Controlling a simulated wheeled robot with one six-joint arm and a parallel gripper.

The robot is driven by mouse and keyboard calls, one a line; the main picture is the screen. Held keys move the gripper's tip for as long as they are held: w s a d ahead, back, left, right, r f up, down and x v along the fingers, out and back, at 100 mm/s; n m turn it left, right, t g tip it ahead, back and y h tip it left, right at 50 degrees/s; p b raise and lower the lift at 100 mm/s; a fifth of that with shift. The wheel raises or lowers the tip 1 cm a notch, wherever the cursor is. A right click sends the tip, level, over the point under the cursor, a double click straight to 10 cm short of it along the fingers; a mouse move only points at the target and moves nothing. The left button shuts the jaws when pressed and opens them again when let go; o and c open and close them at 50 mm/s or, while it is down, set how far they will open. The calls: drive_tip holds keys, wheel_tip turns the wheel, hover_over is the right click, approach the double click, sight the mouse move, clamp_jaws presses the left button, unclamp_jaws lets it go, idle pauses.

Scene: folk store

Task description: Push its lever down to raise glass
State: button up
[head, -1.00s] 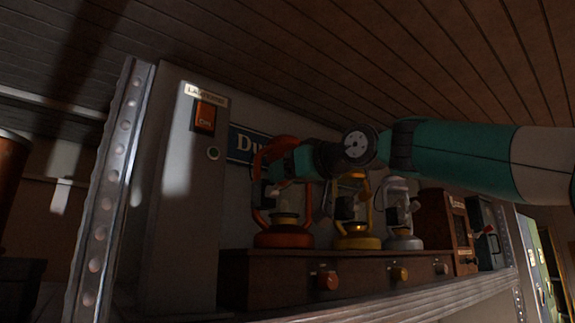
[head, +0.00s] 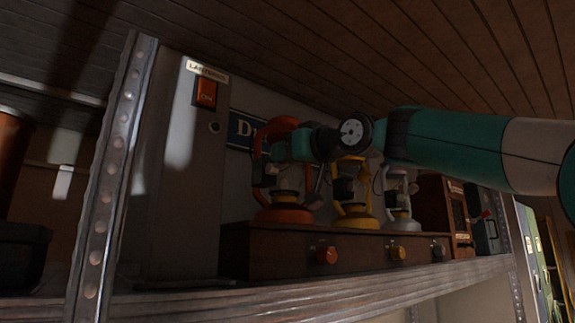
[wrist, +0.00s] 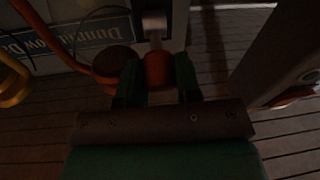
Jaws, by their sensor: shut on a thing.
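The orange lantern (head: 284,214) stands upright at the left end of a row on a wooden box. Its lever is not clear in the head view. My gripper (head: 284,149) is at its upper part, beside the orange frame. In the wrist view my gripper (wrist: 158,88) has its two dark green fingers closed around a small orange-brown piece (wrist: 159,70), which looks like the lever's end. A pale metal part (wrist: 154,24) shows just beyond it. My gripper partly hides the lantern's upper part, and I cannot tell how high its glass sits.
A yellow lantern (head: 355,220) and a grey lantern (head: 401,223) stand to the right. The wooden box (head: 285,242) has several knobs on its front. A tall grey cabinet with an orange switch (head: 207,92) stands left. A metal shelf post (head: 104,190) is nearer.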

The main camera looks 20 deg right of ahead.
drive_tip(key=f+t+b, duration=0.1)
drive_tip(key=b, duration=0.2)
drive_tip(key=f+t+y+b, duration=0.1)
drive_tip(key=b, duration=0.3)
drive_tip(key=shift+s+f+t+y+b, duration=0.2)
drive_tip(key=shift+f+t+y+b, duration=0.1)
drive_tip(key=shift+t, duration=0.1)
drive_tip(key=shift+n+t+b, duration=0.3)
drive_tip(key=shift+t+b, duration=0.3)
drive_tip(key=shift+b, duration=0.45)
drive_tip(key=shift+r, duration=0.2)
drive_tip(key=o, duration=0.9)
drive_tip(key=shift+d, duration=0.1)
drive_tip(key=shift+s, duration=0.1)
drive_tip(key=b+v, duration=1)
drive_tip(key=v, duration=0.7)
drive_tip(key=shift+f, duration=0.25)
